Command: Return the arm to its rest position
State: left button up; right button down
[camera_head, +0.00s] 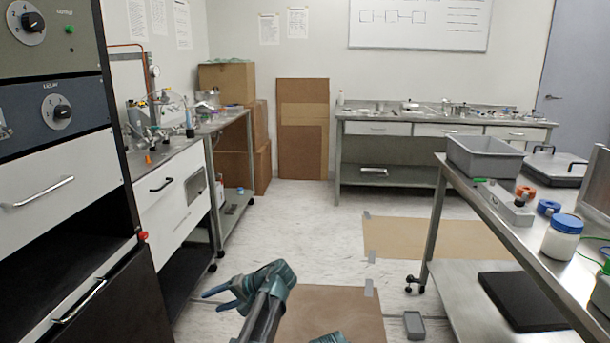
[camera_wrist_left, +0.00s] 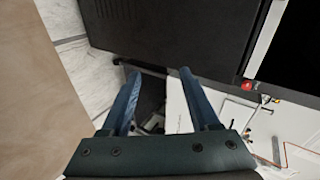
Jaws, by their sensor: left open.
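My left gripper (camera_head: 214,300) is low in the head view, over the floor between the benches, with its fingers pointing left. In the left wrist view the two blue fingers (camera_wrist_left: 160,75) stand apart with nothing between them. The left forearm comes up from the bottom edge. A small teal piece, apparently part of my right arm, shows at the bottom edge; no right fingers are visible.
A dark equipment rack (camera_head: 70,185) with drawers stands close on the left. A steel bench (camera_head: 468,200) with a grey bin (camera_head: 484,157) and a blue-lidded jar (camera_head: 562,240) is on the right. Brown mats (camera_head: 335,310) lie on the floor. The middle floor is clear.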

pick_arm(q)
jog(key=s+d+f+m+g+h, duration=0.15)
jog(key=s+d+f+h, duration=0.35)
jog(key=s+d, duration=0.65)
jog(key=s+d+f+m+g+h, duration=0.15)
jog(key=s+d+f+h, duration=0.5)
jog(key=s, duration=0.75)
notch_tip(320, 180, up, 32)
jog(key=d+t+y+p, duration=0.1)
jog(key=p, duration=2.9)
jog(key=shift+w+d+m+p, duration=0.3)
jog(key=shift+d+p, duration=0.05)
jog(key=shift+d, duration=0.05)
